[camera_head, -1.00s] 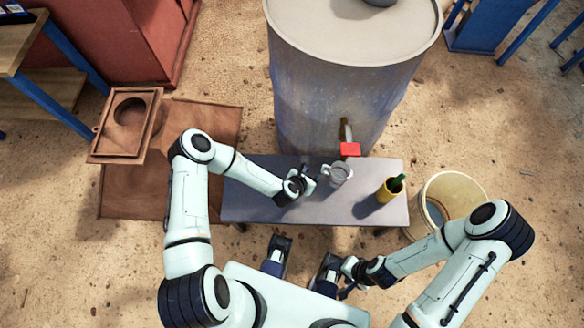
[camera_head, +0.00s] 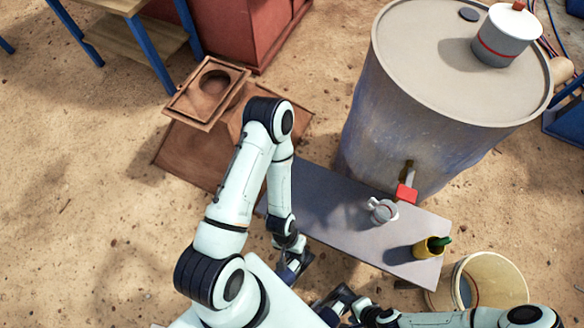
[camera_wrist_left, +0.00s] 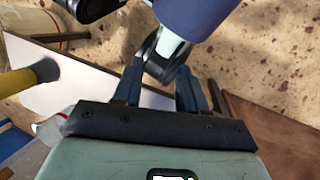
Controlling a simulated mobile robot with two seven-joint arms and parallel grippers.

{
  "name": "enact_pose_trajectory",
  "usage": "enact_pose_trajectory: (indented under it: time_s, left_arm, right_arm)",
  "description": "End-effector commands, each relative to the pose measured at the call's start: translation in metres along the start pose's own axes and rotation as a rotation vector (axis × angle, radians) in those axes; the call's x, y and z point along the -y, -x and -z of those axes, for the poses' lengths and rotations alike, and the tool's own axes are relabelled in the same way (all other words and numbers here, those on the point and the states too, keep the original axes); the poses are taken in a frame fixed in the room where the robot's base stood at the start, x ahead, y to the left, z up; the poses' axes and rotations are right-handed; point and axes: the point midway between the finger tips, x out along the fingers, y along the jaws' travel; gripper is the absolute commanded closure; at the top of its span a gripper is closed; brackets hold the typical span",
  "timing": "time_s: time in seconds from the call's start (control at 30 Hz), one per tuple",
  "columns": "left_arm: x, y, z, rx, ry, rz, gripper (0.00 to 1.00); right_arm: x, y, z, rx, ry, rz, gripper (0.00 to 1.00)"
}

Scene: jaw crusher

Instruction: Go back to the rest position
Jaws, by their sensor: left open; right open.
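My left gripper (camera_head: 294,266) is in front of the grey bench's near edge in the head view, close to my body. In the left wrist view its fingers (camera_wrist_left: 160,92) stand apart with nothing held between them. My right gripper (camera_head: 338,302) is low in the head view, near my body and right of the left one. It looks empty, with its fingers partly hidden.
A large grey barrel (camera_head: 400,110) stands behind the bench, with a white and grey container (camera_head: 503,38) on its lid. A cream bucket (camera_head: 495,285) stands right. Bare sandy floor (camera_head: 90,200) lies left.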

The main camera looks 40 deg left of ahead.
Motion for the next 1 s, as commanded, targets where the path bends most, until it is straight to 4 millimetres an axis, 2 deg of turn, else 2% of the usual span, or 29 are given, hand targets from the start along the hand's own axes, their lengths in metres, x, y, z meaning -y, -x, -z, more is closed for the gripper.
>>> enact_pose_trajectory:
  time_s: [0.1, 0.43, 0.57, 0.8, 0.9, 1.0]
  left_arm:
    - [0.004, 0.003, -0.006, 0.018, -0.054, 0.011, 0.58]
    - [0.003, 0.007, -0.006, 0.016, -0.055, 0.011, 0.58]
    - [-0.004, 0.027, -0.007, 0.016, -0.056, 0.009, 0.58]
    - [-0.027, 0.082, -0.002, 0.008, -0.062, 0.005, 0.58]
    - [-0.030, 0.090, 0.000, 0.007, -0.063, 0.004, 0.58]
    - [-0.028, 0.086, -0.001, 0.009, -0.061, 0.005, 0.58]
  right_arm:
    - [0.000, 0.000, 0.000, 0.000, 0.000, 0.000, 0.41]
    - [0.002, 0.005, 0.000, 0.000, 0.000, 0.000, 0.41]
    - [0.008, 0.025, -0.001, -0.001, 0.002, 0.001, 0.41]
    - [0.030, 0.080, 0.004, -0.008, 0.008, 0.006, 0.41]
    - [0.033, 0.088, 0.006, -0.009, 0.009, 0.006, 0.41]
    - [0.031, 0.084, 0.004, -0.006, 0.008, 0.005, 0.41]
